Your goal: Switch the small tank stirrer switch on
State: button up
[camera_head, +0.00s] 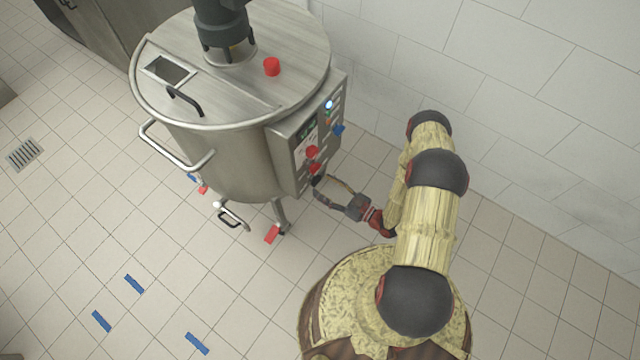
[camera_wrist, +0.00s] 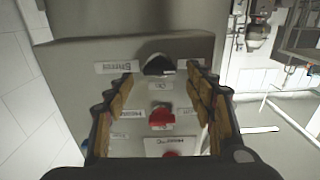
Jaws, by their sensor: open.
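The small tank (camera_head: 228,165) is a steel vessel with a control panel (camera_head: 297,172) on its right side. In the wrist view a black knob (camera_wrist: 158,64) sits near the panel's edge. A white label (camera_wrist: 117,67) beside it seems to read "STIRRER", upside down. Whether the knob is on or off cannot be told. My gripper (camera_head: 330,186) is open and empty at the panel's lower end. In the wrist view its fingers (camera_wrist: 163,74) stand either side of the black knob, and contact cannot be told.
A red knob (camera_wrist: 161,118) lies between my fingers, nearer the palm. The panel also has red knobs (camera_head: 312,152), a blue-lit button (camera_head: 329,104) and a blue knob (camera_head: 338,130). A tiled wall (camera_head: 540,110) stands at the right.

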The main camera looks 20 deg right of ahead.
aim_at(316, 181)
jog(key=shift+x, duration=1.35)
jog(key=shift+c, duration=0.4)
jog(key=c, duration=1.1)
jog(key=shift+m+b, duration=0.3)
jog(key=shift+m, duration=0.1)
jog(key=shift+w+d+f+m+b, duration=0.15)
jog(key=shift+m+b, duration=0.55)
jog(key=shift+m, duration=3.55)
jog(key=shift+d+f+m+b, duration=0.1)
jog(key=shift+m+b, duration=0.6)
jog(key=shift+m, duration=3.55)
